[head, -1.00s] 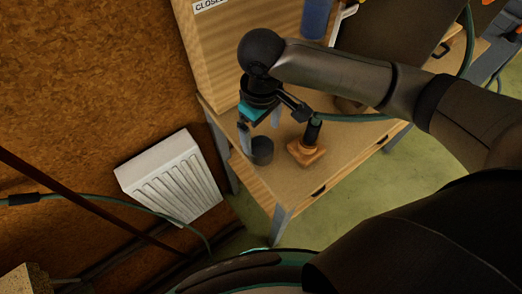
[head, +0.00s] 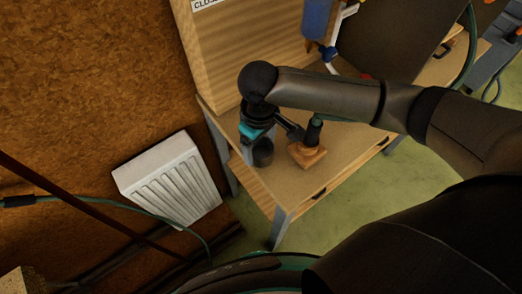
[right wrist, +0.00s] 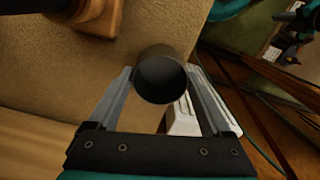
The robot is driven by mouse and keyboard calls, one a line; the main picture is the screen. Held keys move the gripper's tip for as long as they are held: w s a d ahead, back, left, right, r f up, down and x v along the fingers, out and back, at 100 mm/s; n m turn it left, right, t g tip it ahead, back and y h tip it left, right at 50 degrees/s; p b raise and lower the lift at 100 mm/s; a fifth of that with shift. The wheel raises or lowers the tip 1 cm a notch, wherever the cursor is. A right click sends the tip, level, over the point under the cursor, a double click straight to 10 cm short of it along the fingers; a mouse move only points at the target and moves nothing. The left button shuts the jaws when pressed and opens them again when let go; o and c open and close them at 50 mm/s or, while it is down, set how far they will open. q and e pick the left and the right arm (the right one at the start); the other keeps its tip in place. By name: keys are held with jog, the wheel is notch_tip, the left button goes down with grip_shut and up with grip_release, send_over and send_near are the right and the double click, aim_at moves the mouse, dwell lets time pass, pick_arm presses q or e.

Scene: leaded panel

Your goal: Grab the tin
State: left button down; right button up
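The tin, a small dark grey cylinder (head: 263,153), stands upright on the wooden bench top near its left end. My right gripper (head: 257,141) is over it, pointing down, with the teal body above the tin. In the right wrist view the tin (right wrist: 160,78) sits between the tips of the two grey fingers, which are spread to either side of it. They look very close to its sides, and I see no clear grip. In the head view the arm and gripper hide part of the fingers. My left gripper is not in view.
A wooden block with a dark handle (head: 307,154) stands on the bench just right of the tin. A tall wooden panel (head: 235,50) rises behind. A white radiator (head: 170,182) is on the wall at left. Bare bench top (head: 345,150) lies to the right.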

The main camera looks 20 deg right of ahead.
jog(key=c, duration=1)
jog(key=shift+r, duration=0.1)
